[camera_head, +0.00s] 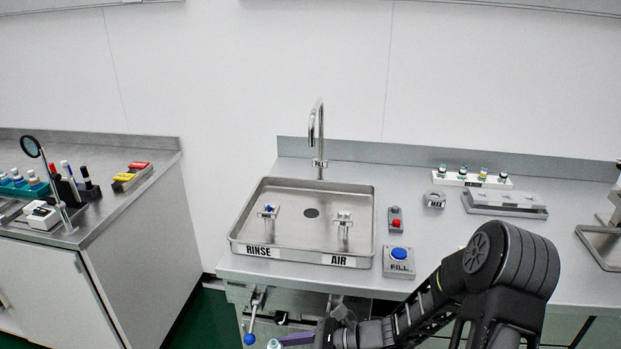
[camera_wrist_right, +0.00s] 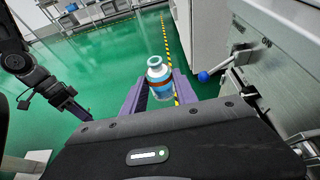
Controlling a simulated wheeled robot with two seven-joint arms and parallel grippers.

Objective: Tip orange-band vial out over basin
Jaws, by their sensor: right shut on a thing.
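The orange-band vial (camera_wrist_right: 158,72) is a clear bottle with a pale rim and an orange band. It stands roughly upright between the purple fingers of my right gripper (camera_wrist_right: 160,90), which is shut on it. In the head view the vial top (camera_head: 274,344) shows at the bottom edge, beside a purple finger; the rest is cut off. The steel basin (camera_head: 300,236) sits on the counter, with RINSE and AIR labels on its front rim. The vial is in front of the counter, outside the basin.
A tap (camera_head: 319,140) stands behind the basin. A blue FILL button (camera_head: 398,254) and a red button (camera_head: 396,223) are to its right. A white rack (camera_head: 450,181) holds several vials. A blue-tipped lever (camera_head: 250,338) juts from the counter front near the vial.

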